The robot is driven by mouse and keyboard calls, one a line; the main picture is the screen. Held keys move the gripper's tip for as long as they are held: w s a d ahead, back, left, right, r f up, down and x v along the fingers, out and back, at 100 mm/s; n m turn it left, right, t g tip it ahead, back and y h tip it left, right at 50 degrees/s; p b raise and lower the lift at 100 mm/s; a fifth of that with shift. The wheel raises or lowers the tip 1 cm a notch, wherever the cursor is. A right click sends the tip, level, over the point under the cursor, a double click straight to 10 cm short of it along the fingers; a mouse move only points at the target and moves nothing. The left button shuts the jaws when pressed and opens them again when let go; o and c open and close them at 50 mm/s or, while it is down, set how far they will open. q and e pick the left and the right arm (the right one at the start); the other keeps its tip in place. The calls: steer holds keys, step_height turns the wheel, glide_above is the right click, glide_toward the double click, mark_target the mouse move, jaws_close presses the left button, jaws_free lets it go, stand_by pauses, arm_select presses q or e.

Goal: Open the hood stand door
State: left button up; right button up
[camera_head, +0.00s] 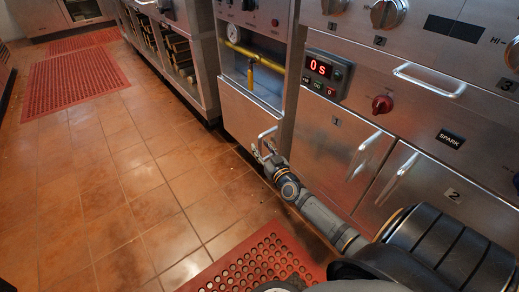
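A steel door (240,119) sits low on the narrow cabinet below the yellow pipe, and it looks shut. Its small curved handle (266,131) is near the door's right side. My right gripper (262,151) is at this handle, reaching in from the lower right. Its fingertips are small and overlap the handle's lower end, so I cannot tell whether they touch or grip it. My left gripper is not in view. No label in view names the hood stand door.
Steel doors with bar handles, numbered 1 (325,150) and 2 (449,207), stand beside my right arm. A red perforated mat (262,262) lies in front.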

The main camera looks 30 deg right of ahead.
steer(key=shift+w+d, duration=0.1)
steer(key=shift+w, duration=0.85)
jaws_close()
